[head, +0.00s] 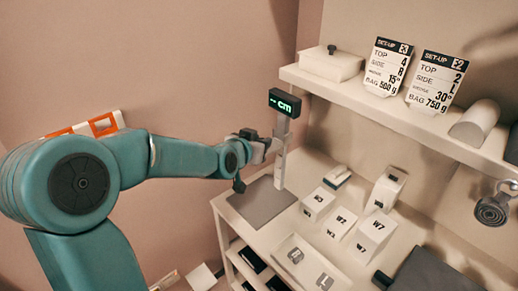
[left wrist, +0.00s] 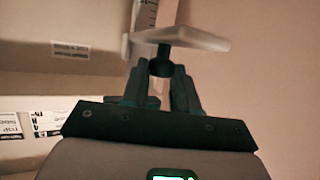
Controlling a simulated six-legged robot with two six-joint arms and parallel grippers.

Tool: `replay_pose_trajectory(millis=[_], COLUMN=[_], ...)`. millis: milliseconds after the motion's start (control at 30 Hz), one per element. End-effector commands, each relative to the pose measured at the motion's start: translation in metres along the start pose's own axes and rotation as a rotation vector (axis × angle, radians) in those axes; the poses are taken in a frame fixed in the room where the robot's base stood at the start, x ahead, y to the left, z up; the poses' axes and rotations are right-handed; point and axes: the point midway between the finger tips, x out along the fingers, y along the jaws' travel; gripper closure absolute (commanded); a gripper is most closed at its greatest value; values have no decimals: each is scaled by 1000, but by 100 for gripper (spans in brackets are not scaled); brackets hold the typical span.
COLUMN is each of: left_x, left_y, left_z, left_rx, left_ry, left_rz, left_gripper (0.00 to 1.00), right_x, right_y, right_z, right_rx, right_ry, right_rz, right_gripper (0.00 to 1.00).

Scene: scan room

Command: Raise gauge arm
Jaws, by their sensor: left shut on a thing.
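The height gauge is a pale upright post (head: 281,150) with a black display (head: 285,102) reading "-- cm" in green. It stands at the grey plate (head: 262,202) on the table's left part. My left gripper (head: 262,148) is beside the post, well above the plate. In the left wrist view its fingers (left wrist: 161,80) are shut on a dark knob (left wrist: 160,66) under the flat pale gauge arm (left wrist: 190,38). The arm meets the post, whose scale marks (left wrist: 146,15) show there. In the head view my gripper largely hides the gauge arm. My right gripper is not in view.
White wedges and blocks marked W2, W3 and W7 (head: 372,235) stand on the table right of the plate. A shelf (head: 400,115) above holds a white box (head: 331,63), two set-up cards (head: 436,82) and a roll (head: 474,124). The wall is close behind the gauge.

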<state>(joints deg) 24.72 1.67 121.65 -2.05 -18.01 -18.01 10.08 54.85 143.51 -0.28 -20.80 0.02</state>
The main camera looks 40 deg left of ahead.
Motion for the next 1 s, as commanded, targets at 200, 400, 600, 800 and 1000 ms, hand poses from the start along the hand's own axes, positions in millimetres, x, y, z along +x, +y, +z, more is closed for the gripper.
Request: replay_pose_trajectory(millis=[200,400,600,800,1000], left_x=[-3,-3,-3,-3,-18], left_y=[0,-1,-1,0,-1], left_z=[-11,-12,-12,-9,-9], left_rx=[2,1,1,1,0], left_ry=[8,12,12,5,7], left_rz=[-1,-3,-3,-2,-2], left_gripper=[100,100,46,46,46], right_x=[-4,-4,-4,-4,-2], right_y=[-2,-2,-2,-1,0], right_z=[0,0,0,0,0], right_rx=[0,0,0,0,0], right_ry=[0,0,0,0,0], right_rz=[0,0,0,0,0], right_gripper=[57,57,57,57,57])
